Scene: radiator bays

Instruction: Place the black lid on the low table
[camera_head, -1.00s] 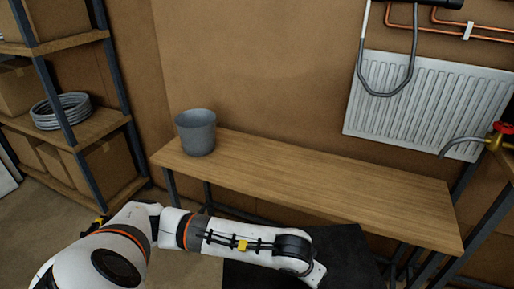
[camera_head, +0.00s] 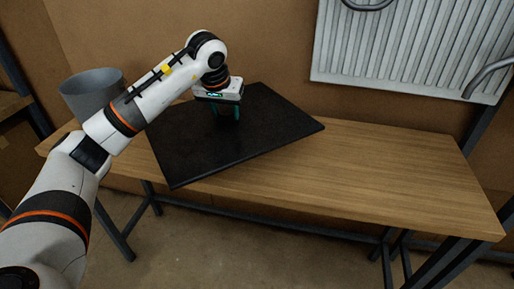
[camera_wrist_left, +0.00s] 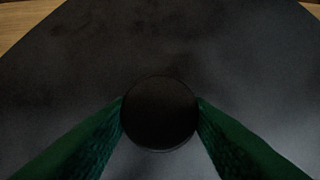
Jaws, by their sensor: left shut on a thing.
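The black lid (camera_head: 270,125) is a flat dark panel with a round knob (camera_wrist_left: 160,112), seen in the left wrist view. It is over the left and middle part of the low wooden table (camera_head: 400,185), turned at an angle to it. Its near left corner reaches past the table's front edge. I cannot tell whether it touches the tabletop. My left gripper (camera_head: 228,112) is shut on the knob, with a green finger on each side. My right gripper is out of view.
A grey bucket (camera_head: 88,92) stands at the table's left end, beside the lid and partly behind my left arm. A white radiator (camera_head: 415,50) hangs on the wall behind. The right part of the tabletop is clear.

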